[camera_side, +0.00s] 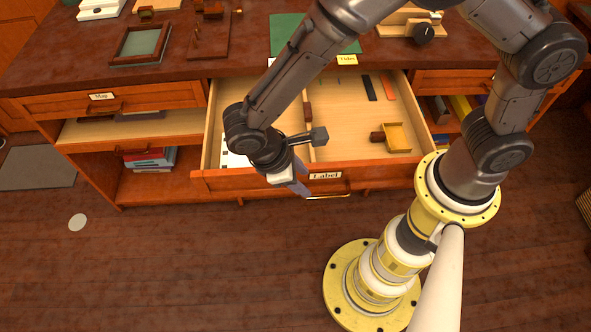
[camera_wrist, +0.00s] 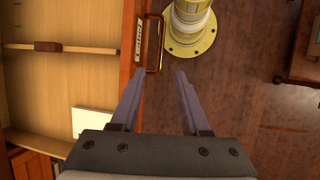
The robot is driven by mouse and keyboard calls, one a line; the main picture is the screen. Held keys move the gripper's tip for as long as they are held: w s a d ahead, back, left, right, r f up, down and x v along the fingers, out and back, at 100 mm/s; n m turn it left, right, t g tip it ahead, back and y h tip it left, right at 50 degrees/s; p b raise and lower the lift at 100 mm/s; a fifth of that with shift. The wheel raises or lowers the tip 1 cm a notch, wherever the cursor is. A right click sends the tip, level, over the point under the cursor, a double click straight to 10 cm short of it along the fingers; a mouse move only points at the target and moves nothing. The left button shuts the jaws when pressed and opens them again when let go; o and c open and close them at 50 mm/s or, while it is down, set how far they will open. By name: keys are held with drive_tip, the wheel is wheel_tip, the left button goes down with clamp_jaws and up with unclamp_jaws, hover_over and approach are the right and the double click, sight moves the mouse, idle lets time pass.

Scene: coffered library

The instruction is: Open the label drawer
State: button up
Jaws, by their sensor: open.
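The label drawer (camera_side: 272,184) is pulled far out of the desk in the side view, its wooden inside exposed. Its front carries a plate reading "Label" (camera_side: 325,175) and a thin handle (camera_side: 328,195). In the wrist view the drawer front (camera_wrist: 128,45) runs along the left, with the handle (camera_wrist: 155,45) beyond my fingertips. My gripper (camera_side: 300,190) is at the drawer front, left of the plate in the side view. In the wrist view my gripper (camera_wrist: 160,73) has its fingers apart with nothing between them; the handle looks clear of both tips.
The open drawer holds a yellow scoop-like tray (camera_side: 398,138), dark and red strips, and white paper (camera_side: 233,160). A frame (camera_side: 141,45) lies on the desktop. My base stands on the floor close to the drawer's front right.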

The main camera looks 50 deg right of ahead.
drive_tip(key=v, duration=0.3)
drive_tip(key=shift+a+r, duration=0.15)
drive_tip(key=shift+r, duration=0.2)
drive_tip(key=w+d+r+m+t+y, duration=0.3)
drive_tip(key=d+r+m, duration=0.3)
drive_tip(key=d+r, duration=0.85)
drive_tip(key=s+d+r+m+t, duration=0.1)
drive_tip(key=s+d+r+t, duration=0.1)
drive_tip(key=s, duration=0.4)
drive_tip(key=s+d+r+m+t+y, duration=0.1)
drive_tip(key=s+d+r+t, duration=0.1)
drive_tip(key=s+d, duration=0.2)
drive_tip(key=shift+s+m+y, duration=0.3)
drive_tip(key=shift+s+m, duration=0.1)
drive_tip(key=shift+s, duration=0.6)
